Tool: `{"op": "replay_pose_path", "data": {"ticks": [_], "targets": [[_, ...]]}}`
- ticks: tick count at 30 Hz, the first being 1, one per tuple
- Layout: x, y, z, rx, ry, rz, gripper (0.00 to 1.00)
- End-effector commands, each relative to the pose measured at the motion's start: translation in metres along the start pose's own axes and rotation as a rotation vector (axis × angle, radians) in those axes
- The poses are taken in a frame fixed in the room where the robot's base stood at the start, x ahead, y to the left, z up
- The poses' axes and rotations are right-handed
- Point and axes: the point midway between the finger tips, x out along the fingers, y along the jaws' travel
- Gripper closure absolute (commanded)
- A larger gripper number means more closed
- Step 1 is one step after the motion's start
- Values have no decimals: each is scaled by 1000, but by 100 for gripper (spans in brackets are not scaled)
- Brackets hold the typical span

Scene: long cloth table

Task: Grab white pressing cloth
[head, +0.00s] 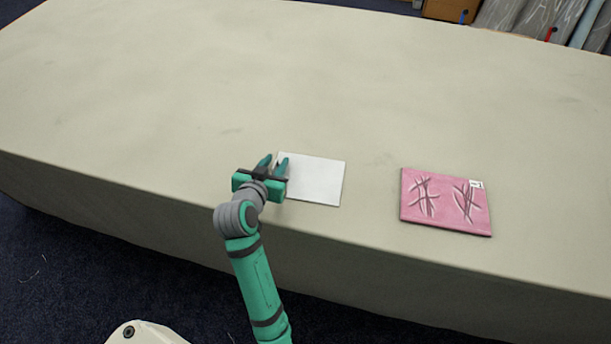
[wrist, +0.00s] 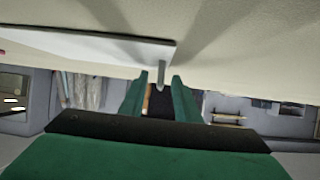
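The white pressing cloth (head: 318,180) lies flat near the front edge of the table, a thin pale rectangle. My gripper (head: 272,158) is at its left edge in the head view, the two fingers apart with nothing seen held. The right finger overlaps the cloth's left edge in the picture; whether it touches cannot be told. In the wrist view the cloth (wrist: 100,43) shows edge-on at upper left, ending above the open fingers (wrist: 160,76). A small grey strip shows between the fingertips; what it is is unclear.
A pink folded cloth (head: 445,203) with dark strokes and a white tag lies to the right, apart from the white one. The long beige table (head: 200,80) is bare behind and to the left. Fabric rolls (head: 540,18) stand beyond its far right edge.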

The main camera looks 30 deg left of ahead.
Motion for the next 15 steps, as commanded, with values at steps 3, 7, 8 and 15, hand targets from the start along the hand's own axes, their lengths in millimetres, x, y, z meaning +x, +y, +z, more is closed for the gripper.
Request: {"op": "replay_pose_path", "data": {"ticks": [3,7,8,15], "targets": [[0,0,0,0,0,0,73],[0,0,0,0,-1,1,100],[0,0,0,0,-1,1,100],[0,0,0,1,-1,1,100]]}}
